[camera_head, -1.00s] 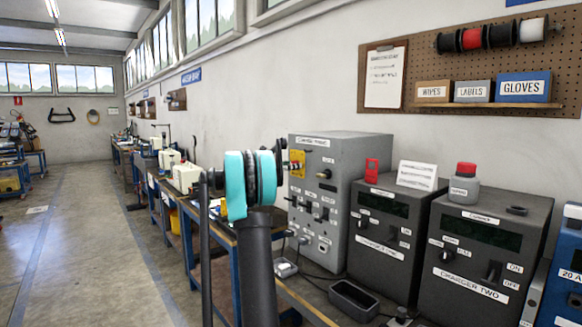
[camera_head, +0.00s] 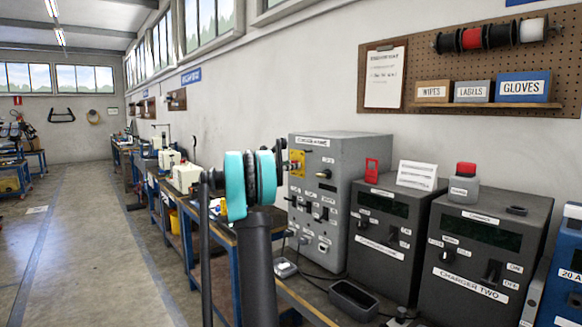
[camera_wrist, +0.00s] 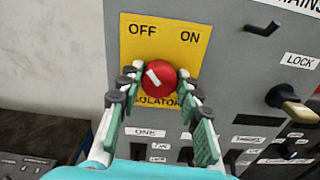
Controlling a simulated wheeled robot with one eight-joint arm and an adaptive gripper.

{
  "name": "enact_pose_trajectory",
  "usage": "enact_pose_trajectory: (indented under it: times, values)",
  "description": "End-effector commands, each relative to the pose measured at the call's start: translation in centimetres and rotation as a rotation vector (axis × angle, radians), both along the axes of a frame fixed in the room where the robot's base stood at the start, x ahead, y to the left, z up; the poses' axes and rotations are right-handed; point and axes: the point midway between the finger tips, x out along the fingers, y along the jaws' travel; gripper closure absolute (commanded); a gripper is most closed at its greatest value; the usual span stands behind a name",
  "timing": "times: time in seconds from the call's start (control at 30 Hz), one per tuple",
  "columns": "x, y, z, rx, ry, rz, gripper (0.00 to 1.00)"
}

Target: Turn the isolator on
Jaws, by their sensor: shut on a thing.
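The isolator is a round red knob (camera_wrist: 158,77) on a yellow plate (camera_wrist: 165,50) marked OFF at upper left and ON at upper right. The knob's white mark slants toward the upper left, on the OFF side. My gripper (camera_wrist: 157,80) is shut on the knob, with one fingertip at its left side and one at its right. In the head view the yellow plate (camera_head: 297,160) is on the left front of the grey cabinet (camera_head: 340,150). There my arm hides most of the gripper.
Switches with labels sit below the plate. Two dark charger boxes (camera_head: 378,262) (camera_head: 465,297) stand right of the cabinet. An open grey tray (camera_head: 353,300) lies in front on the bench.

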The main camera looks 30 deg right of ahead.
Motion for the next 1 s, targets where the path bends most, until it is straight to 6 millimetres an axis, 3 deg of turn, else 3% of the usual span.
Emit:
enact_pose_trajectory:
  times: [1.0]
  values:
    - [-0.33, 0.01, -0.23, 0.073, -0.914, -0.001, 0.94]
